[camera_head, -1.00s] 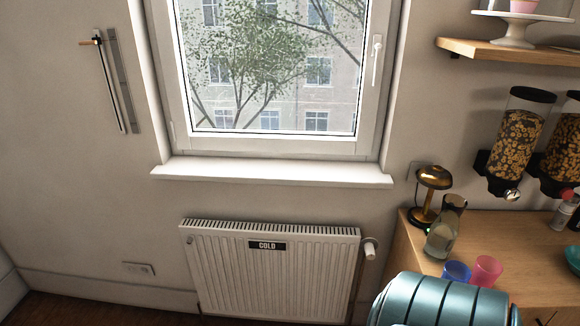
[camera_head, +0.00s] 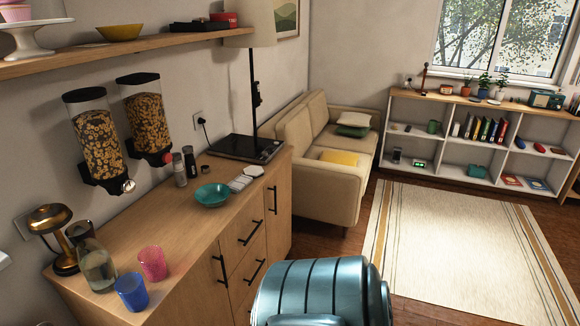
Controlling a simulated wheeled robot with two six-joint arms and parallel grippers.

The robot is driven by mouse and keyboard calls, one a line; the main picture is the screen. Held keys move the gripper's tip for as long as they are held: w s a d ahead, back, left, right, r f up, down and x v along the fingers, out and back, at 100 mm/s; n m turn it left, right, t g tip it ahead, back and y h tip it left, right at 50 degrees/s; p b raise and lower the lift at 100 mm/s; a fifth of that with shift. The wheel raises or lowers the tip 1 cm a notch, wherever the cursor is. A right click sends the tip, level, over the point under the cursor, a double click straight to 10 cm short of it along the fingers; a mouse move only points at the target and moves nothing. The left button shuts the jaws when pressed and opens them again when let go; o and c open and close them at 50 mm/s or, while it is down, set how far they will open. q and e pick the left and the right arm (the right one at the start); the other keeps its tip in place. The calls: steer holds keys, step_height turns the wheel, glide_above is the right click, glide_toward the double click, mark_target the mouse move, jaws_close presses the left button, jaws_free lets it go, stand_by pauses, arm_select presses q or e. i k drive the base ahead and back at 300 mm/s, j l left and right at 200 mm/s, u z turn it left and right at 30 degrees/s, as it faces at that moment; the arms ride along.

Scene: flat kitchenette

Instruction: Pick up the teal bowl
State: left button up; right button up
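Neither of my grippers shows in the head view. A teal ribbed part of my own body fills the bottom centre, in front of the cabinet.
Pink (camera_head: 152,263) and blue (camera_head: 131,291) cups, a glass carafe (camera_head: 97,266) and a brass lamp (camera_head: 55,238) stand left of the bowl. Rug floor (camera_head: 460,240) is clear at right.

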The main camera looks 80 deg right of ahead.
mark_target(213, 195)
steer(key=z, duration=1.95)
steer(key=i+l+u, duration=0.1)
steer(key=i+l, duration=0.2)
steer(key=i+l+u, duration=0.15)
steer(key=i+l, duration=0.15)
steer(key=l, duration=0.25)
steer(key=i+l+u, duration=0.1)
steer(key=i+l, duration=0.15)
steer(key=l, duration=0.2)
